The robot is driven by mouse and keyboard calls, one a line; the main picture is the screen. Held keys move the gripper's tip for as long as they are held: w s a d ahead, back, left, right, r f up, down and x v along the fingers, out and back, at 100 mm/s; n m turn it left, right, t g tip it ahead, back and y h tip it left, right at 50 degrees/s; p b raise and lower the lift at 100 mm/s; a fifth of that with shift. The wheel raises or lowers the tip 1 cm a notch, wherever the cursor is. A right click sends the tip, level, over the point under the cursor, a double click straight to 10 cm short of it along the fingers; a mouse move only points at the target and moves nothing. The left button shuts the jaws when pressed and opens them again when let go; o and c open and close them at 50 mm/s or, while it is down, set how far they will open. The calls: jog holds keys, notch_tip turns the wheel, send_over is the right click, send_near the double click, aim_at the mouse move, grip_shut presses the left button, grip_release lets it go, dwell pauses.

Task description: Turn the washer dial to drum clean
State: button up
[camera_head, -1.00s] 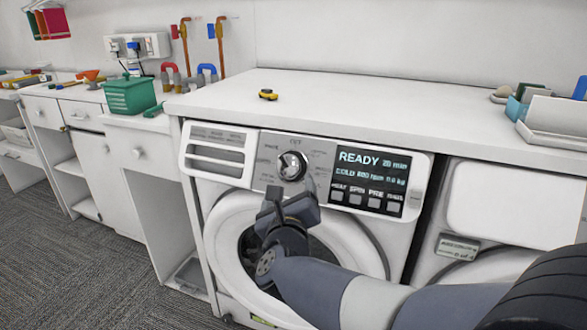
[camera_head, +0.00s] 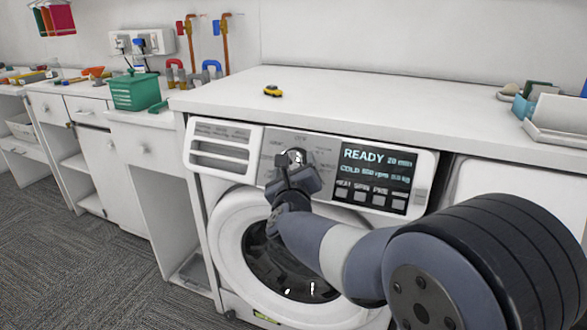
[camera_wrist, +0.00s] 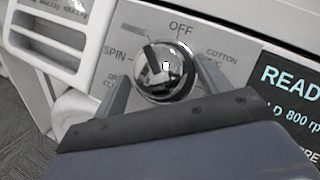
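The washer (camera_head: 218,232) stands under the white worktop. Its round chrome dial (camera_wrist: 166,72) sits on a grey panel with printed labels; "OFF" is above it, "SPIN" to its left and "COTTON" to its right. Other labels are too small or hidden. My gripper (camera_wrist: 165,85) is at the dial in the wrist view, with one finger on each side of it and the fingers apart. I cannot tell whether the fingers touch the dial. In the head view my gripper (camera_head: 290,165) covers most of the dial. The display (camera_head: 375,175) reads READY and COLD 800 rpm.
A detergent drawer (camera_head: 218,152) is left of the dial. A yellow toy car (camera_head: 272,91) sits on the worktop (camera_head: 380,105), which overhangs the panel. A white tray (camera_head: 560,120) is at the right. A second white appliance (camera_head: 500,185) stands right of the washer.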

jog(key=c, duration=0.8)
